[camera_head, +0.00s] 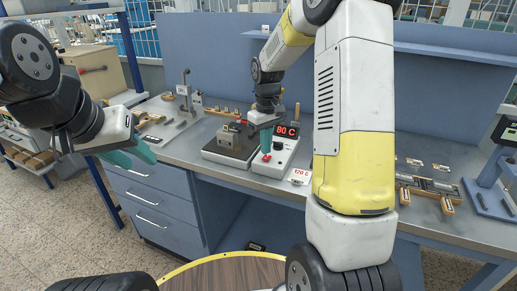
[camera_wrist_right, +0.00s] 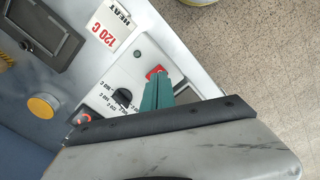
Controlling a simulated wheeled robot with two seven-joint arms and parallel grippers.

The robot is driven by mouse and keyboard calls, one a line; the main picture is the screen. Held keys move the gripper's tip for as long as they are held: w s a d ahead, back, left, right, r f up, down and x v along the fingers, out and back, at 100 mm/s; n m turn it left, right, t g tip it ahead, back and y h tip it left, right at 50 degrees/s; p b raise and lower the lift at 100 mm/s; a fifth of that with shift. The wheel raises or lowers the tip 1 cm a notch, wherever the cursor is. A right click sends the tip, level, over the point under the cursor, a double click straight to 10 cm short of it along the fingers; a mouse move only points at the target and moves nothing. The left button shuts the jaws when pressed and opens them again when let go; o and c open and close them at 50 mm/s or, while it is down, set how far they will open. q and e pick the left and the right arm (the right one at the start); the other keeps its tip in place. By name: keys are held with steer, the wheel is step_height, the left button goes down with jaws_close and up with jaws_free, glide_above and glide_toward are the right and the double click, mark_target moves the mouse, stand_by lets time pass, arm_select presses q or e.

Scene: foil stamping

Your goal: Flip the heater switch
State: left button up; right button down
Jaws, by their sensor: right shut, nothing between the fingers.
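The white heater box (camera_head: 284,149) stands on the bench, with a red 80 C display (camera_head: 287,131). Its red switch (camera_wrist_right: 156,71) shows in the right wrist view, partly covered by my right fingertips. My right gripper (camera_head: 266,150) points down over the front of the box, shut and empty. Its teal fingertips (camera_wrist_right: 165,84) are at the switch; I cannot tell whether they touch it. A black dial (camera_wrist_right: 121,98) and a small dark green lamp (camera_wrist_right: 136,53) are on the same panel. My left gripper (camera_head: 130,155) hangs left of the bench, fingers apart and empty.
A 120 C HEAT card (camera_wrist_right: 110,34) lies beside the box. A dark-based press (camera_head: 230,151) stands just left of the box. A metal fixture (camera_head: 187,90) is further left. Type holders (camera_head: 428,185) lie on the right. The bench front edge is clear.

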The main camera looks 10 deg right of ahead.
mark_target(266, 158)
steer(key=shift+f, duration=1.1)
stand_by(0.7)
steer(key=shift+r, duration=3.5)
steer(key=shift+r, duration=0.1)
steer(key=s+r+m+t, duration=0.1)
steer(key=s+r, duration=0.3)
steer(key=s, duration=0.4)
steer(key=s+a+r+m+t+y, duration=0.1)
steer(key=s+r+m+t, duration=0.1)
steer(key=s, duration=0.6)
steer(key=s+a+r+m+t+y, duration=0.1)
steer(key=s+r+t, duration=0.2)
steer(key=s+r, duration=0.2)
steer(key=s, duration=0.3)
steer(key=shift+s+r+m, duration=0.15)
steer(key=shift+r+m, duration=0.15)
steer(key=shift+a, duration=0.1)
